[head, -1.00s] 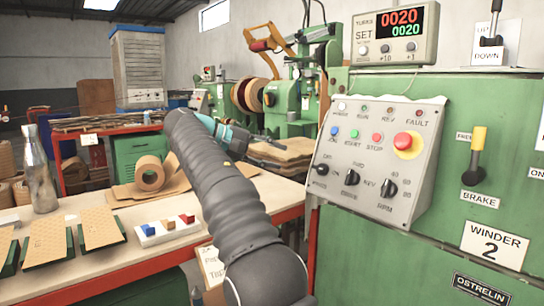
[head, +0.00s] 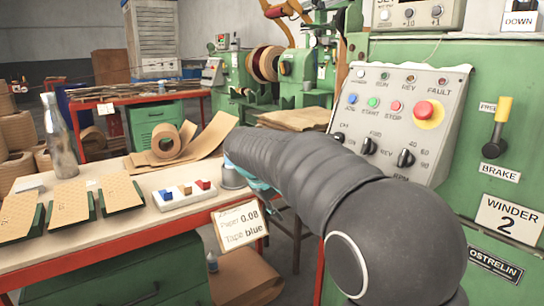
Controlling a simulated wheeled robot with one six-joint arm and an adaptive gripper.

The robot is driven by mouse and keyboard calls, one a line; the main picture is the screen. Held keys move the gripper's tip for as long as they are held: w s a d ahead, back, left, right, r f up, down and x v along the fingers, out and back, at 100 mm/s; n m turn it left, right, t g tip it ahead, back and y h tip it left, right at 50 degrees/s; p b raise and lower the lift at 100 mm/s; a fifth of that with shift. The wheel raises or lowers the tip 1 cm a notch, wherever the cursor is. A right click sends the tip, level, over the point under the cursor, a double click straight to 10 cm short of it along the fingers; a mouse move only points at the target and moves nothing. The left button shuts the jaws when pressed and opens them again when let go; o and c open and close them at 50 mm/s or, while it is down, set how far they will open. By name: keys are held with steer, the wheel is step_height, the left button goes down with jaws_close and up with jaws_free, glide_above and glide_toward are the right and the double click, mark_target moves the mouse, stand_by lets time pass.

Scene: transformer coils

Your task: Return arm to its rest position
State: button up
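My arm, in a dark ribbed sleeve, reaches from the lower right of the head view toward the middle. Its far end is near the right end of the workbench (head: 110,246), above a hanging card that reads "Paper 0.08 Tape blue" (head: 240,225). Only a small grey and teal part shows at that end. The fingers of my gripper are hidden behind the arm, so I cannot tell whether they hold anything.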

steer(key=s+d+f+m+y, duration=0.1)
steer(key=s+d, duration=0.3)
steer(key=s, duration=0.7)
steer(key=s+d+f+m+t+y, duration=0.1)
steer(key=s+d+f+m+y, duration=0.1)
steer(key=s, duration=0.9)
steer(key=s+d+f+m+y, duration=0.1)
steer(key=s+d+f+m, duration=0.1)
steer(key=s+d+m, duration=0.2)
steer(key=s+d, duration=0.3)
steer(key=s, duration=0.4)
steer(key=shift+s+f+y, duration=0.25)
steer(key=shift+f+y, duration=0.15)
